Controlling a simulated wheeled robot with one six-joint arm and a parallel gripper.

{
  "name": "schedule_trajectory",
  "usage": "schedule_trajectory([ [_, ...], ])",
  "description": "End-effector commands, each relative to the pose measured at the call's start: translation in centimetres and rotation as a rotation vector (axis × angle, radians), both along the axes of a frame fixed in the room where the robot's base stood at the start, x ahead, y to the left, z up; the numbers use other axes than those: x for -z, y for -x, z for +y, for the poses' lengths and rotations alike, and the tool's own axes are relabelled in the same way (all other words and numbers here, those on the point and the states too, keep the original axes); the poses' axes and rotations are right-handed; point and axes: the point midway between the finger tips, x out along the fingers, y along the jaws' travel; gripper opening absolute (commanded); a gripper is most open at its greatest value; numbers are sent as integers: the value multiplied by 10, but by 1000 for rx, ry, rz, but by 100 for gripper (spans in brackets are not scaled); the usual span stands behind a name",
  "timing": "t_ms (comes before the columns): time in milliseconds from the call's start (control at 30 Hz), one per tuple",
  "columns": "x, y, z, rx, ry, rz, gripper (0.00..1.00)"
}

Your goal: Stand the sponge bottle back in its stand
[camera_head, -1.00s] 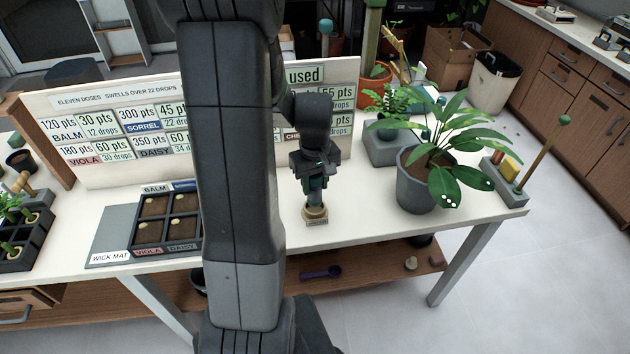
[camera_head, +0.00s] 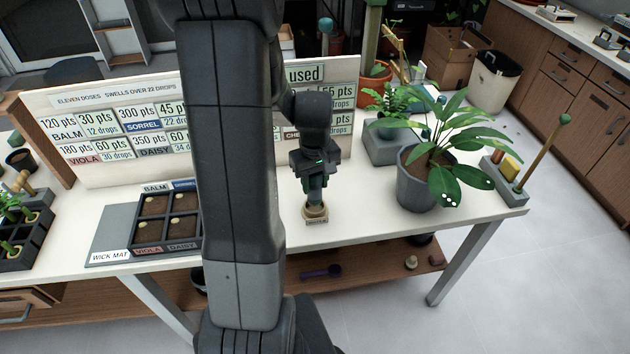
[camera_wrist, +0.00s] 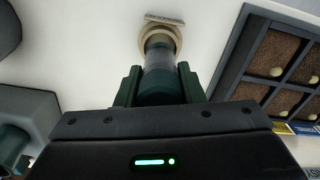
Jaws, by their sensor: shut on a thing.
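The sponge bottle (camera_head: 316,198) is a dark, narrow, upright bottle on the white table in the head view. My gripper (camera_head: 314,184) is shut on it from above. In the wrist view the bottle (camera_wrist: 160,62) runs between the two green fingers (camera_wrist: 157,88). Its lower end is at the round beige stand (camera_head: 316,213). The stand (camera_wrist: 160,35) shows in the wrist view as a ring around the bottle's end, with a small label plate beside it. I cannot tell whether the bottle is fully seated. My gripper hides its upper part.
A seed tray (camera_head: 165,219) on a grey wick mat (camera_head: 106,236) lies left of the stand. A sign board (camera_head: 120,118) stands behind. The table front by the stand is clear.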

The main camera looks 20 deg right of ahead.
Motion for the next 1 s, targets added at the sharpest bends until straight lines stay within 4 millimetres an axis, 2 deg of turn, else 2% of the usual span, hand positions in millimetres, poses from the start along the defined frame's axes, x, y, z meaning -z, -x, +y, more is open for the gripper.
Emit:
schedule_trajectory([
  [1000,37,0,0,0,0,1,11],
])
